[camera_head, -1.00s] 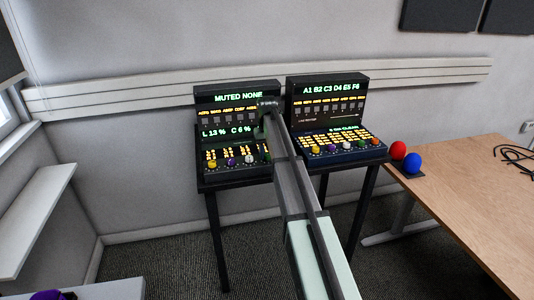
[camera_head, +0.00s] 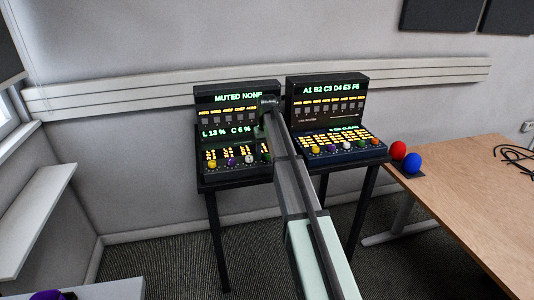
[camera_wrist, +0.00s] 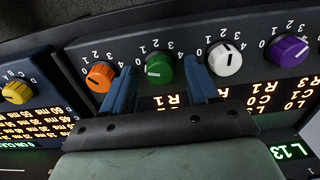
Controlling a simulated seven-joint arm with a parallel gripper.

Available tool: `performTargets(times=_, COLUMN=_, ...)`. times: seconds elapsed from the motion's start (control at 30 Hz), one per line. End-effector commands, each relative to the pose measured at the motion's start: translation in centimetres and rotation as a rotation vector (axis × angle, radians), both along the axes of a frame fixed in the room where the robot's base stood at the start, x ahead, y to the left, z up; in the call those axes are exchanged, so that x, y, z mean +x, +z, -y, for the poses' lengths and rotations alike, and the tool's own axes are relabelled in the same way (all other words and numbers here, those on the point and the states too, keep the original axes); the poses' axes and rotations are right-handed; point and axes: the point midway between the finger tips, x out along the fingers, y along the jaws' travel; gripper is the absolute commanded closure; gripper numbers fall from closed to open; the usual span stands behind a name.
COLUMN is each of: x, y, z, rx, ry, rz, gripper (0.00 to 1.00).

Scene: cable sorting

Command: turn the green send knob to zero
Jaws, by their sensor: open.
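The green send knob (camera_wrist: 159,70) shows in the wrist view on the dark console, between a white and an orange knob. My gripper (camera_wrist: 160,73) is open, with one blue finger on each side of the green knob. I see no clear contact, and the finger depth against the knob is hard to tell. In the head view my gripper (camera_head: 269,103) is in front of the left console (camera_head: 205,176), and my arm mostly hides the green knob there.
In the wrist view, the orange knob (camera_wrist: 101,76) and white knob (camera_wrist: 225,58) sit close outside the fingers. A purple knob (camera_wrist: 288,49) and a yellow knob (camera_wrist: 17,92) are farther out. The right console (camera_head: 380,151) and a wooden table (camera_head: 470,185) stand to the right.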

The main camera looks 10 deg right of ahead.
Motion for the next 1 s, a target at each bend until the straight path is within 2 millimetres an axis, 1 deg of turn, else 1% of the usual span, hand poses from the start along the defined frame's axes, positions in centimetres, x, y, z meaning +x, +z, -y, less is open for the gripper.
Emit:
performTargets(times=0.17, x=0.1, y=2.4, z=0.0, rx=0.000, ry=0.000, rz=0.002, gripper=0.40)
performTargets(times=0.4, x=0.2, y=7.2, z=0.0, rx=0.000, ry=0.000, rz=0.002, gripper=0.40)
performTargets(times=0.6, x=0.1, y=10.6, z=0.0, rx=0.000, ry=0.000, rz=0.002, gripper=0.40)
performTargets(times=0.7, x=0.1, y=11.9, z=0.0, rx=0.000, ry=0.000, rz=0.001, gripper=0.40)
performTargets(times=0.8, x=0.1, y=12.6, z=0.0, rx=0.000, ry=0.000, rz=0.001, gripper=0.40)
performTargets(times=1.0, x=0.0, y=13.3, z=0.0, rx=0.000, ry=0.000, rz=0.000, gripper=0.40)
